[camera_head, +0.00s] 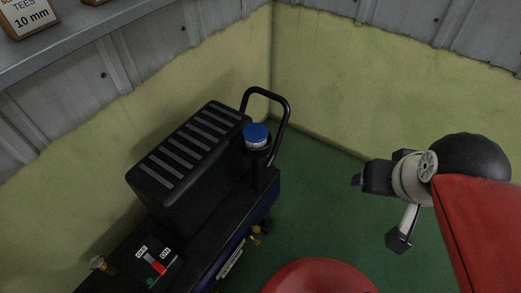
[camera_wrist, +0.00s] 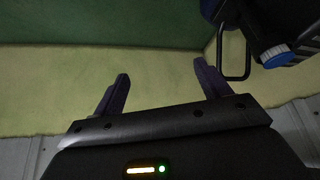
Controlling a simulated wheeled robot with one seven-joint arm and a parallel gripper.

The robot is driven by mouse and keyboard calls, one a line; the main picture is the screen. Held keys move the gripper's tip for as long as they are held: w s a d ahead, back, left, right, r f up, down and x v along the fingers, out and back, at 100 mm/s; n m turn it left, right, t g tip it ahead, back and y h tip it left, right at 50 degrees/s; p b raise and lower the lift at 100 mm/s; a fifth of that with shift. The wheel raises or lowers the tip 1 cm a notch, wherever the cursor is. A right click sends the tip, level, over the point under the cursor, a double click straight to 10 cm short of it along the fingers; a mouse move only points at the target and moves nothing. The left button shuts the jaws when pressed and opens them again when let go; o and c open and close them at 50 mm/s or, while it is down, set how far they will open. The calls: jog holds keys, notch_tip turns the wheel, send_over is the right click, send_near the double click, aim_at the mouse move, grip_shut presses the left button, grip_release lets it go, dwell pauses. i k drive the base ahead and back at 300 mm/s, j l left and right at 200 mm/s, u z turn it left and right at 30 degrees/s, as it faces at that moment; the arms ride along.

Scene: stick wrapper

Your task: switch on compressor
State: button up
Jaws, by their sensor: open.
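The compressor (camera_head: 225,220) stands on the green floor in the head view, with a black ribbed housing, a dark blue tank and a black handle. Its switch (camera_head: 156,264) is a red lever on a black box at the lower left, between OFF and ON labels. A green spot is beside the lever. The lever's exact setting is hard to tell. My gripper (camera_head: 355,181) is at the right, well apart from the compressor. In the wrist view my gripper (camera_wrist: 163,82) is open and empty. The compressor's handle (camera_wrist: 234,76) shows there at upper right; the switch does not.
A blue-topped cap (camera_head: 256,135) stands on the compressor by the handle. A brass fitting (camera_head: 98,263) sticks up left of the switch. A grey shelf (camera_head: 75,48) runs along the wall above. A round red object (camera_head: 318,275) is at the bottom. Green floor (camera_head: 325,185) is clear between.

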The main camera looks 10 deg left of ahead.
aim_at(158, 266)
jog(key=k+j+u, duration=0.1)
jog(key=u, duration=1.65)
